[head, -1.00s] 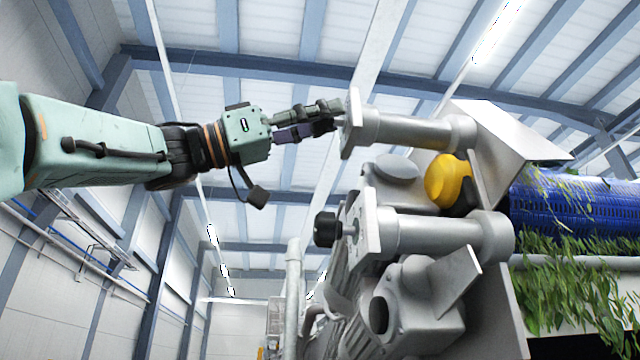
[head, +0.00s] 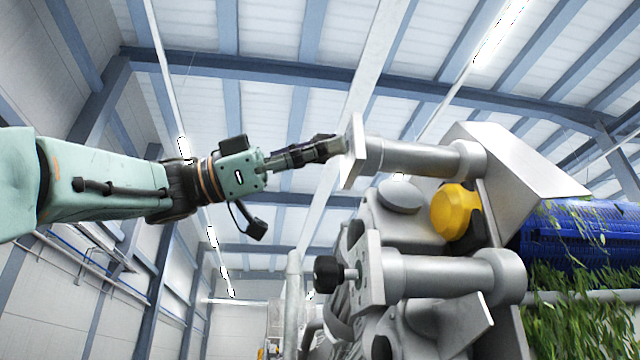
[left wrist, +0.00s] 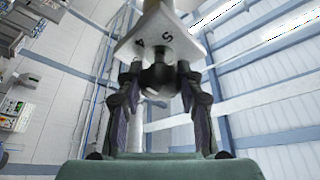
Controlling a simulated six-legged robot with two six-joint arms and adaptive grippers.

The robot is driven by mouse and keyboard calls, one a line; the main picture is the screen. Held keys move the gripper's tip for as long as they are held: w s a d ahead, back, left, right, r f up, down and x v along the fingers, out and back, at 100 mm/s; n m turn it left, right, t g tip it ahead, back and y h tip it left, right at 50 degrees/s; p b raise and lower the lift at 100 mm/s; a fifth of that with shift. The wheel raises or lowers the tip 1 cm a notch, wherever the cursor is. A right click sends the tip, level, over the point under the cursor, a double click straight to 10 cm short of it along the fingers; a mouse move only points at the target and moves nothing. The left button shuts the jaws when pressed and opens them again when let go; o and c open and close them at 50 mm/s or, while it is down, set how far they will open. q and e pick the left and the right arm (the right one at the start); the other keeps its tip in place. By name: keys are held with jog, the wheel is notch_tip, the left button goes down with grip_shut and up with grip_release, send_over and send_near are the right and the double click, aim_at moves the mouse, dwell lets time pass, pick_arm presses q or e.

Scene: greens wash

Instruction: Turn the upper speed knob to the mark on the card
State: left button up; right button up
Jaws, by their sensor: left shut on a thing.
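My left gripper (head: 338,146) reaches in from the left to the square plate (head: 355,150) at the end of the upper tube. In the left wrist view its two fingers (left wrist: 158,84) are closed around the dark upper speed knob (left wrist: 158,77), one on each side. Behind the knob is the pale plate (left wrist: 160,35) with the digits 4 and 5 on it. In the head view the fingers hide the upper knob. The black lower knob (head: 328,271) stands free on the lower plate (head: 372,268). I cannot make out the card. My right gripper is not in view.
A yellow knob-like part (head: 455,211) sits between the upper tube (head: 415,160) and the lower tube (head: 440,272). A blue slotted drum (head: 580,237) and green leaves (head: 570,300) are at the right. The space left of the plates is open.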

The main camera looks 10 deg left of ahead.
pick_arm(q)
jog(key=shift+m, duration=0.6)
jog(key=o, duration=1.2)
jog(key=v, duration=1.1)
jog(key=shift+w+a+f, duration=0.1)
jog(key=shift+w+a, duration=0.05)
jog(key=shift+a, duration=0.25)
